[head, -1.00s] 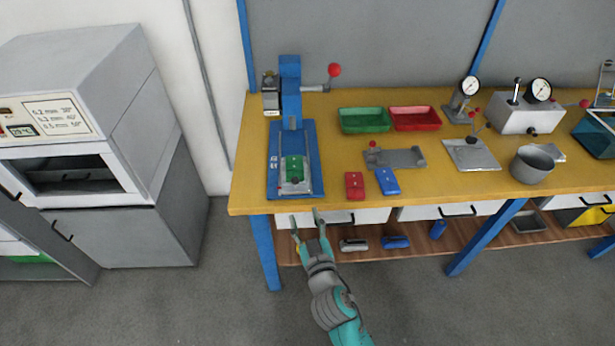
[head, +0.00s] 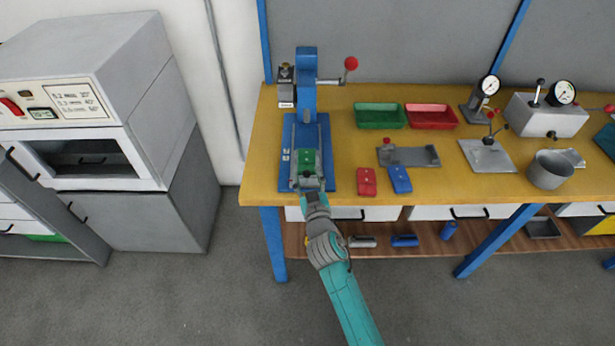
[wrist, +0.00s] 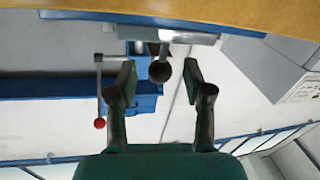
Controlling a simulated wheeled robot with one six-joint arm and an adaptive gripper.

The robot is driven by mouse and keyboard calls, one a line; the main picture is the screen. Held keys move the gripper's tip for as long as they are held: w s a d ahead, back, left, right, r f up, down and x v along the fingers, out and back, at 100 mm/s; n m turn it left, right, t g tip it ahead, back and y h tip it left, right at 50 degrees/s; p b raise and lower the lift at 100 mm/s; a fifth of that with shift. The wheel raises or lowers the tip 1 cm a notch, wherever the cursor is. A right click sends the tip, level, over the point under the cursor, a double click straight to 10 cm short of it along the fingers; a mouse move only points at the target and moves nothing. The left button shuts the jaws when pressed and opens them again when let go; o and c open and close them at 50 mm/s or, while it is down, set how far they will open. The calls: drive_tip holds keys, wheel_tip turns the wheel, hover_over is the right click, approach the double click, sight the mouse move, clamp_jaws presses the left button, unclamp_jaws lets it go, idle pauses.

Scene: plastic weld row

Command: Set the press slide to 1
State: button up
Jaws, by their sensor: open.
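The blue press (head: 307,80) stands at the left end of the yellow workbench. A green block (head: 306,160) sits on the grey press slide over its blue base (head: 325,178). My gripper (head: 310,188) is at the front end of the slide, and its fingertips are hard to make out there. In the wrist view my gripper (wrist: 157,75) is open, with one finger on each side of a dark round knob (wrist: 159,72). The knob is below the grey plate edge (wrist: 190,38) in that picture. Contact cannot be told. Slide markings are too small to read.
The press lever with a red ball (head: 351,63) sticks out right. Red (head: 366,181) and blue (head: 400,179) blocks lie right of the base. Green (head: 381,116) and red (head: 432,117) trays stand behind. A grey oven (head: 95,105) stands left; floor is clear in front.

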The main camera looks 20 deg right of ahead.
sight(307, 168)
drive_tip(key=shift+w, duration=0.2)
clamp_jaws()
drive_tip(key=shift+w+d, duration=0.3)
drive_tip(key=shift+w, duration=0.55)
drive_tip(key=shift+w+d, duration=0.25)
drive_tip(key=shift+w, duration=0.55)
unclamp_jaws()
drive_tip(key=s+a, duration=0.1)
drive_tip(key=s, duration=1.1)
drive_tip(key=shift+a, duration=0.25)
